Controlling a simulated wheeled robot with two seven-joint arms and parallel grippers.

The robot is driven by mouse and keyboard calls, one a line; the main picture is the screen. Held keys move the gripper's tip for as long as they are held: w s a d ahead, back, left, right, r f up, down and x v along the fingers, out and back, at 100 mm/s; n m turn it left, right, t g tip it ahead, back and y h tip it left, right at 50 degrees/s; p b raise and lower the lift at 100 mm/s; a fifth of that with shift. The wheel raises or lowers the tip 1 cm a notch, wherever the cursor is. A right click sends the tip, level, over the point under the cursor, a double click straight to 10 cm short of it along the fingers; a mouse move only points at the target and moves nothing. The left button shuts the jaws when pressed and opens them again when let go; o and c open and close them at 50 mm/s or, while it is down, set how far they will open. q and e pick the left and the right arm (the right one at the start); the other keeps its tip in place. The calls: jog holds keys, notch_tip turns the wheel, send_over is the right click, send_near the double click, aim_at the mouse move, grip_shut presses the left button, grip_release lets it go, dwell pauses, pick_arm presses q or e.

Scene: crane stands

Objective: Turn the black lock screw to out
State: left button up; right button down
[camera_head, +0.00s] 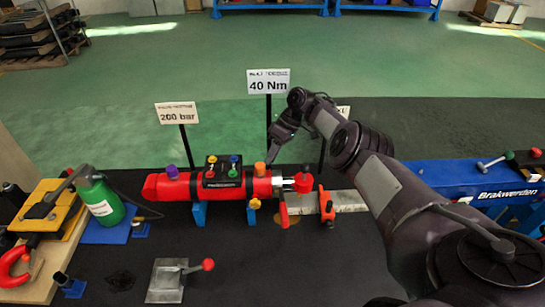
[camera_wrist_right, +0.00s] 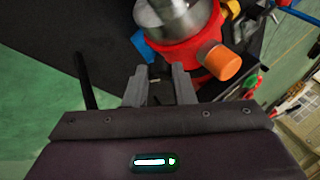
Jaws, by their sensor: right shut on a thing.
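The red cylinder (camera_head: 170,187) lies on blue supports on the dark mat, and its red body with a silver end also shows in the right wrist view (camera_wrist_right: 180,52). An orange knob (camera_head: 260,168) stands on its right end; it shows in the wrist view (camera_wrist_right: 222,62) to the right of the fingers, not between them. My right gripper (camera_head: 273,156) points down beside that end. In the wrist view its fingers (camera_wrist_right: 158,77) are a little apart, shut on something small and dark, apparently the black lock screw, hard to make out. My left gripper is out of view.
A black block (camera_head: 222,182) with several coloured knobs sits on the cylinder. Signs (camera_head: 268,82) stand behind it. A green bottle (camera_head: 100,195) is at left, a red-knobbed lever plate (camera_head: 166,281) in front, a blue unit (camera_head: 450,178) at right.

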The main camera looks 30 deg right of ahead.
jog(key=c, duration=1.2)
grip_release()
jog(key=b+v, duration=0.1)
jog(key=v, duration=0.6)
jog(key=shift+d+r+b, duration=0.25)
jog(key=shift+r+b, duration=0.05)
jog(key=shift+b, duration=0.05)
